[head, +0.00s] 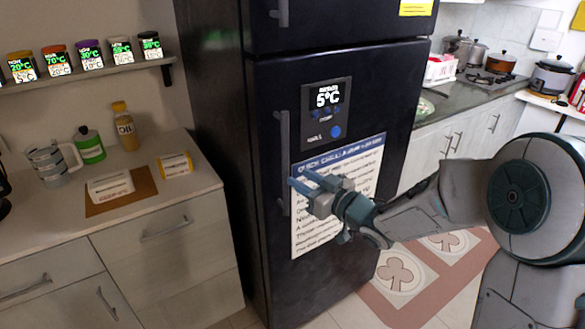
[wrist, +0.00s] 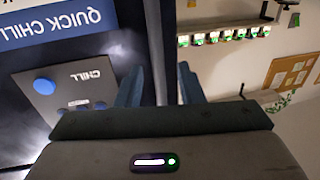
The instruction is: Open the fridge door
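The black fridge (head: 345,85) stands in the middle of the head view, its lower door closed. A long dark vertical handle (head: 282,150) runs along the left side of that door. My gripper (head: 302,180) is just right of the handle's lower half, in front of the posted sheet. In the wrist view, which is upside down, my gripper (wrist: 160,86) has its two blue fingers spread apart. A dark upright bar (wrist: 159,45) shows between them, probably the handle; contact cannot be told. The fridge door (wrist: 115,55) fills the left side there.
A counter (head: 150,215) with a mug, bottles and small boxes stands left of the fridge. A spice shelf (head: 90,70) hangs above it. The upper fridge door (head: 340,20) has its own handle.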

